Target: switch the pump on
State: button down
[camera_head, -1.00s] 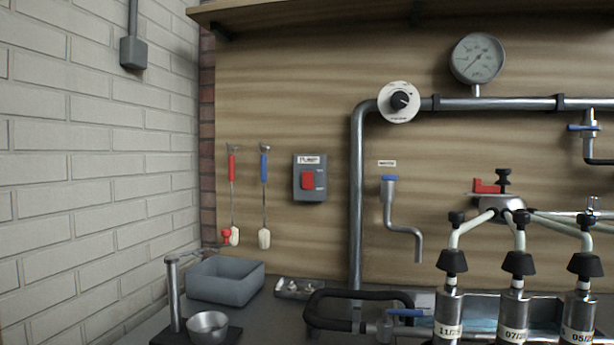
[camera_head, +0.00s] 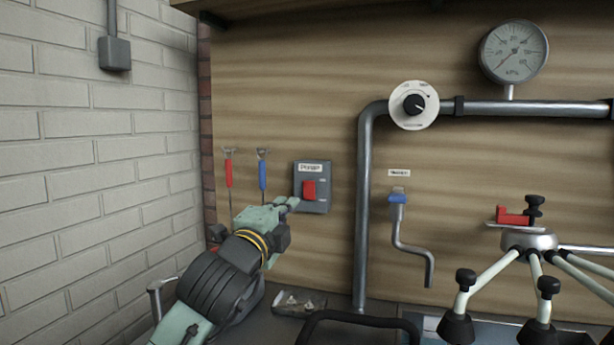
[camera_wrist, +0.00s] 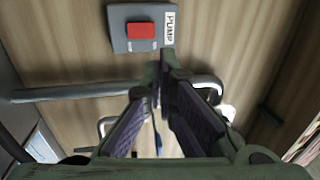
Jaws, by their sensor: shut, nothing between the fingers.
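The pump switch is a grey box (camera_head: 321,205) on the wooden wall with a "PUMP" label and a red rocker (camera_head: 309,190). In the wrist view the box (camera_wrist: 117,38) and its red rocker (camera_wrist: 141,31) show at the top, beyond the fingertips. The small marks beside the rocker are too small to read. My gripper (camera_head: 290,203) is at the box's lower left in the head view, its tips close to the box's lower edge. I cannot tell whether they touch. In the wrist view my gripper (camera_wrist: 160,80) is shut and empty, pointing toward the wall just beside the box.
A red-handled tool (camera_head: 228,173) and a blue-handled tool (camera_head: 262,173) hang left of the switch, partly behind my arm. The brick wall (camera_head: 80,190) stands at left.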

jog(key=shift+w+f, duration=0.1)
jog(key=shift+f, duration=0.1)
jog(key=p, duration=0.6)
send_near(309, 191)
jog(key=w+r, duration=0.1)
jog(key=w+d+r, duration=0.1)
jog(key=w, duration=0.1)
jog(key=w+d+r, duration=0.1)
jog(key=w+r, duration=0.1)
jog(key=shift+d+r, duration=0.1)
jog(key=shift+d, duration=0.05)
jog(key=shift+w+d, duration=0.15)
jog(key=shift+w, duration=0.3)
